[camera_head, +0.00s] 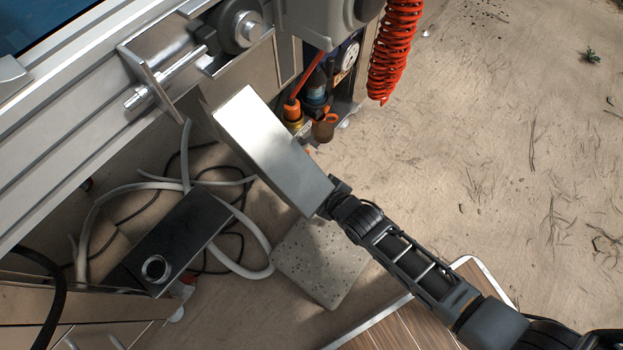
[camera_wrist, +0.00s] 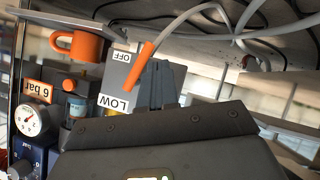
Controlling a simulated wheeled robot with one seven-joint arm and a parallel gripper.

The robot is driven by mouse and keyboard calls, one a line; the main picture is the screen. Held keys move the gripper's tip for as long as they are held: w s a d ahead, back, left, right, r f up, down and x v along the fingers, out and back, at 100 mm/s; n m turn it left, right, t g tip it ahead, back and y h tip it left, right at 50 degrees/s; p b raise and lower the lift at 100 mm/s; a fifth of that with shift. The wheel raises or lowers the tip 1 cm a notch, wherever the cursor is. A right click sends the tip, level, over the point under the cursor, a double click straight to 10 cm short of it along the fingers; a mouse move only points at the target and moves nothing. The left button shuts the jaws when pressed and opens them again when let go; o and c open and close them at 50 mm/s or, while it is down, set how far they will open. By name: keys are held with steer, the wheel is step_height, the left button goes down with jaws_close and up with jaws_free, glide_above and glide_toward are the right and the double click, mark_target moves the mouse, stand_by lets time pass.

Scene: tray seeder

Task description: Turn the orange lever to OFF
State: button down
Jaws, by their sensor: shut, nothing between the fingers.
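The orange lever (camera_wrist: 138,70) shows in the wrist view as a slanted bar on a grey plate (camera_wrist: 117,73). An OFF label (camera_wrist: 124,58) is near its upper part and a LOW label (camera_wrist: 114,102) is near its lower end, both upside down in the picture. My gripper (camera_wrist: 160,66) is shut and empty. Its dark fingers are just right of the lever, very close; I cannot tell whether they touch it. In the head view the fingertips are hidden and I cannot make out the lever clearly.
Left of the lever in the wrist view are an orange cup-shaped part (camera_wrist: 86,47), a blue part with an orange knob (camera_wrist: 76,105) and a gauge (camera_wrist: 31,121). In the head view a red coiled hose (camera_head: 393,50) hangs nearby, and pale hoses (camera_head: 95,222) lie on the floor.

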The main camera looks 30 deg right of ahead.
steer(key=s+a+r+p, duration=0.1)
steer(key=s+a+p, duration=0.1)
steer(key=s, duration=0.8)
steer(key=shift+s+r+p, duration=0.3)
steer(key=shift+p, duration=0.15)
